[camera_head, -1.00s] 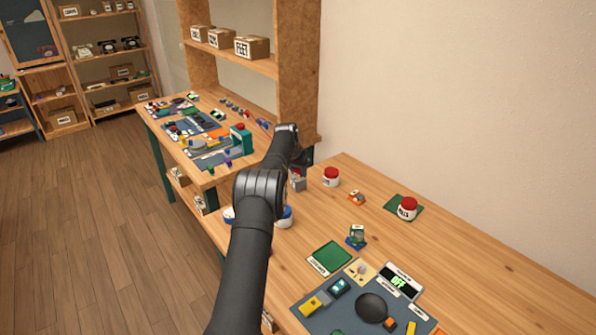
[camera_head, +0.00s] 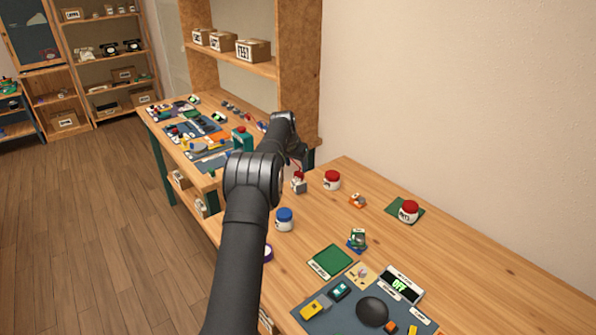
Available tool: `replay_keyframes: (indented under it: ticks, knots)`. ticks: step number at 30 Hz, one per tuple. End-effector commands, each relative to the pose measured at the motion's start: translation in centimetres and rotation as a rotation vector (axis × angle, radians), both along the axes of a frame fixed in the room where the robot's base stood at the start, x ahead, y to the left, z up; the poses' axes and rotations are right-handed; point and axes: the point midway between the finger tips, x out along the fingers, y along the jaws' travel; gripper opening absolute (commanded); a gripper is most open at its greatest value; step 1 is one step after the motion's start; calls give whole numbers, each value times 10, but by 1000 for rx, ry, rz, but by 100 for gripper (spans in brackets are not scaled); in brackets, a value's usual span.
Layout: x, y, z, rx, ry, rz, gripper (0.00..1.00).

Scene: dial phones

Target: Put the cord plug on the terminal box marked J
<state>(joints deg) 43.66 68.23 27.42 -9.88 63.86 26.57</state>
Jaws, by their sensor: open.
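My arm reaches away from me over the far end of the near table, and my gripper (camera_head: 303,160) is at its end, small, dark and partly hidden by my wrist. It is open, above a small grey block with a red top (camera_head: 298,184) that stands on the table. I cannot tell whether they touch, or whether this block is the cord plug or a terminal box. A small green-and-white block on a blue base (camera_head: 358,239) and a small orange piece (camera_head: 357,200) stand nearer. No letter J is readable at this size.
A red-lidded jar (camera_head: 332,180) stands just right of the grey block. Another red-lidded jar (camera_head: 409,211) is on a green mat. A blue-lidded jar (camera_head: 285,219) is beside my arm. A green pad (camera_head: 331,261) and a cluttered dark mat (camera_head: 340,315) lie in front.

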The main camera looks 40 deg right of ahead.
Motion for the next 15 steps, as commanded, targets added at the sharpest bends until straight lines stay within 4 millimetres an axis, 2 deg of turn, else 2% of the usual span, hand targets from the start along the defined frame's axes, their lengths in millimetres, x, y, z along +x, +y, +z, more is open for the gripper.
replay_keyframes:
  ticks: [1,7,15]
  knots:
    - [-1,4,11,-1,-2,0,56]
    - [-6,15,38,-1,0,0,56]
    - [-8,20,50,1,1,0,56]
